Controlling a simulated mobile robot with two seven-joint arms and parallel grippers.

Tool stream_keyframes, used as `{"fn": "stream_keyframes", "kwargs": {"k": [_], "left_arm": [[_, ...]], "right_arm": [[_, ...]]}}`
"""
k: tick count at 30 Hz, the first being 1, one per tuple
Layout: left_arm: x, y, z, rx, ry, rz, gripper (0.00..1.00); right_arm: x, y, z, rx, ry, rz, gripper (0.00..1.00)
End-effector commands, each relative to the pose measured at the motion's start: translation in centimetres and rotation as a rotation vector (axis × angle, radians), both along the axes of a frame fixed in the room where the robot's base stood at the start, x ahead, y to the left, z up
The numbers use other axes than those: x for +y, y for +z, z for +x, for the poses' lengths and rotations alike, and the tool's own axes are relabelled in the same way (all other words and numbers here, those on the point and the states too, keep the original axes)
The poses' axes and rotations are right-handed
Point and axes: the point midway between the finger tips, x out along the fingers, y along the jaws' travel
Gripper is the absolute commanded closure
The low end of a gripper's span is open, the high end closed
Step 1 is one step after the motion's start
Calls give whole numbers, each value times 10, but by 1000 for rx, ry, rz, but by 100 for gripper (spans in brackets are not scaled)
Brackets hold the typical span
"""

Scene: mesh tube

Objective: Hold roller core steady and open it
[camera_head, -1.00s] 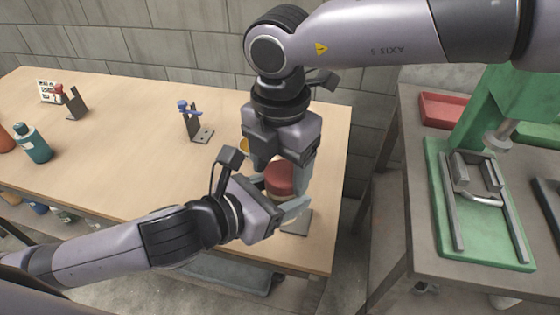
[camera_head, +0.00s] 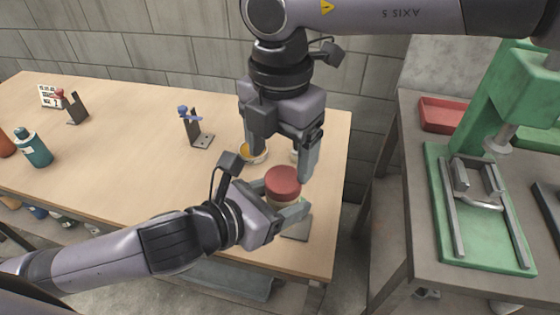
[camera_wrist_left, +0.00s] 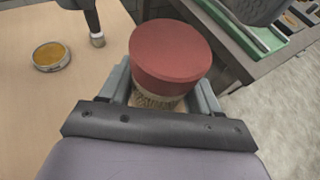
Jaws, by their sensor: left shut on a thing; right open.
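The roller core (camera_head: 283,184) has a round red top and stands upright near the table's right front corner. In the left wrist view the red top (camera_wrist_left: 170,55) sits above a paler, ribbed lower body (camera_wrist_left: 158,100). My left gripper (camera_head: 279,200) is shut on the roller core, with one finger on each side of the part below the red top. My right gripper (camera_head: 281,162) is open and points down just above and behind the red top, apart from it. The lower end of the core is mostly hidden by my left gripper.
A small round dish with yellow contents (camera_head: 254,153) lies behind the core; it also shows in the left wrist view (camera_wrist_left: 51,56). A blue-topped bracket (camera_head: 192,126) and teal bottle (camera_head: 33,147) stand farther left. A grey bench with a green press (camera_head: 480,200) is on the right.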

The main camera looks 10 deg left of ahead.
Motion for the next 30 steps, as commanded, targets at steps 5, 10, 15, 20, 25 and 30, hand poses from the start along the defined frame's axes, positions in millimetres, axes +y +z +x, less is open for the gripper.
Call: {"fn": "stream_keyframes", "kwargs": {"k": [5,10,15,20,25,30], "left_arm": [[0,1,0,-2,0,-1,100],[0,1,0,-2,0,-1,100],[0,1,0,-2,0,-1,100],[0,1,0,-2,0,-1,100],[0,1,0,-2,0,-1,100],[0,1,0,-2,0,-1,100]], "right_arm": [[-1,8,0,-1,62,-2,27],[-3,23,0,-3,218,-3,27],[-5,34,-1,-1,346,-3,27],[-6,33,-2,1,394,-4,27],[-6,10,-2,3,397,-5,27],[-5,-17,-2,2,397,-5,27]]}}
